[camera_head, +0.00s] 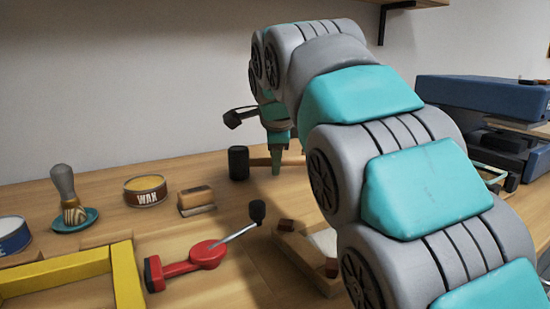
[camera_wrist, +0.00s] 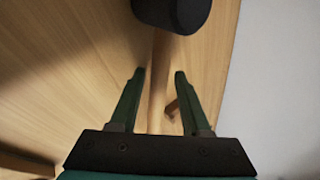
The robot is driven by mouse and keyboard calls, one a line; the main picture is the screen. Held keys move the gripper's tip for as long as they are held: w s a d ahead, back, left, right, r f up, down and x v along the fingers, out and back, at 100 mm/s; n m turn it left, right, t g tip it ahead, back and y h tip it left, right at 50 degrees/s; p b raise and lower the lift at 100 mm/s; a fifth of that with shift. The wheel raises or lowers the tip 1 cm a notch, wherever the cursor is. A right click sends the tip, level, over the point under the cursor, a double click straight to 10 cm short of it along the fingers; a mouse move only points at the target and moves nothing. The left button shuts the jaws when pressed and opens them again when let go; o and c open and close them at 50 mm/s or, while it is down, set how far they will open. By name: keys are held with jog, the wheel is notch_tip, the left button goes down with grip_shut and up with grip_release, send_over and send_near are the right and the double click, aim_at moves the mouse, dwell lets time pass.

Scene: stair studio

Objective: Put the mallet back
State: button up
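The mallet has a black cylindrical head (camera_head: 239,163) and a light wooden handle (camera_head: 292,158). It is on the wooden bench near the back wall, the handle reaching right behind my gripper (camera_head: 276,168). In the wrist view the black head (camera_wrist: 172,12) is at the top edge, partly cut off. The handle (camera_wrist: 159,50) runs down from it into the gap between my fingers (camera_wrist: 159,73). The fingers are apart, one on each side of the handle in the picture, with gaps to both. I cannot tell how far they are above it.
A red tool (camera_head: 207,254) with a metal lever, a wax tin (camera_head: 145,190), a wooden block (camera_head: 196,199), a brush (camera_head: 66,190) in a teal dish and a yellow frame (camera_head: 126,275) lie left. A blue case (camera_head: 485,98) is at right. My arm hides the bench's middle.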

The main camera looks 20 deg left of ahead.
jog(key=shift+o, duration=0.6)
jog(key=v, duration=1.2)
jog(key=shift+s, duration=0.15)
